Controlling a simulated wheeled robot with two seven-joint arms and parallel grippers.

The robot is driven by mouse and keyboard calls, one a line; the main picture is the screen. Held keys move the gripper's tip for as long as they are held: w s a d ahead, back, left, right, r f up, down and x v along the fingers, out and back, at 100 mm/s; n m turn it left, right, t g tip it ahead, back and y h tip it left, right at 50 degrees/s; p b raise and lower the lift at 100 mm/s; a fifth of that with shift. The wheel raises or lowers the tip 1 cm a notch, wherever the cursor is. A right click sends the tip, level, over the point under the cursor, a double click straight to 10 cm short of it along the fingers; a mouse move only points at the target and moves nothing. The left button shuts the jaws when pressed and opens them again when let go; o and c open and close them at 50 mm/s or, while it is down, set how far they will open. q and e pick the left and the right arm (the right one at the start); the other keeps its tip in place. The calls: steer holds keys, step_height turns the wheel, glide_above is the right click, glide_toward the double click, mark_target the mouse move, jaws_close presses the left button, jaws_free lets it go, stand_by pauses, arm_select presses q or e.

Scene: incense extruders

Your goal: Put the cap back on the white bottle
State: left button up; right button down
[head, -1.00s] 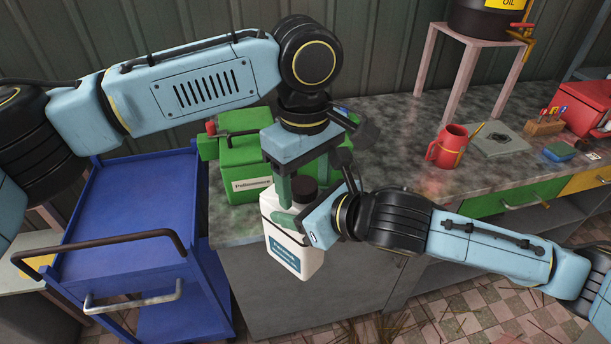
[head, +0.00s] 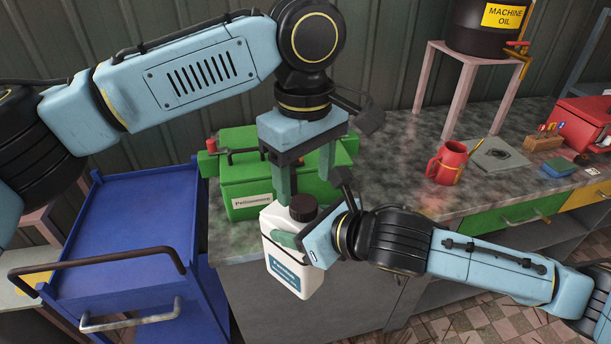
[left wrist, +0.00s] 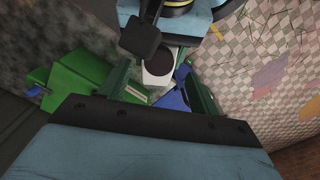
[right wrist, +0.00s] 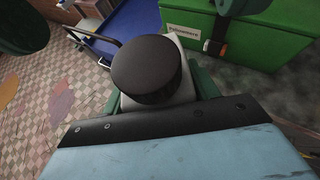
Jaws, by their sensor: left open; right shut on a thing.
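The white bottle (head: 292,279) has a dark label and is held upright in front of the grey counter. Its dark brown round cap (head: 303,207) sits on its mouth; whether it is fully seated cannot be told. In the right wrist view the cap (right wrist: 147,68) covers the bottle's top. My right gripper (head: 291,243) is shut on the bottle's upper body from the right. My left gripper (head: 302,183) points down, open and empty, just above the cap. In the left wrist view the cap (left wrist: 160,62) shows between and beyond its fingers.
A green box (head: 245,185) stands on the counter just behind the bottle. A blue trolley (head: 140,225) stands at left. A red mug (head: 447,163), a pink stand (head: 450,85) and an oil drum (head: 480,28) are at right. The counter's middle is clear.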

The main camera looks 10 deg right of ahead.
mark_target(304, 203)
arm_select(q)
steer(key=r+n, duration=0.3)
steer(key=shift+w+a+r, duration=0.1)
steer(key=shift+w+r, duration=0.05)
steer(key=shift+w, duration=0.05)
steer(key=shift+f, duration=4.05)
steer(key=c, duration=1.1)
steer(key=shift+o, duration=0.2)
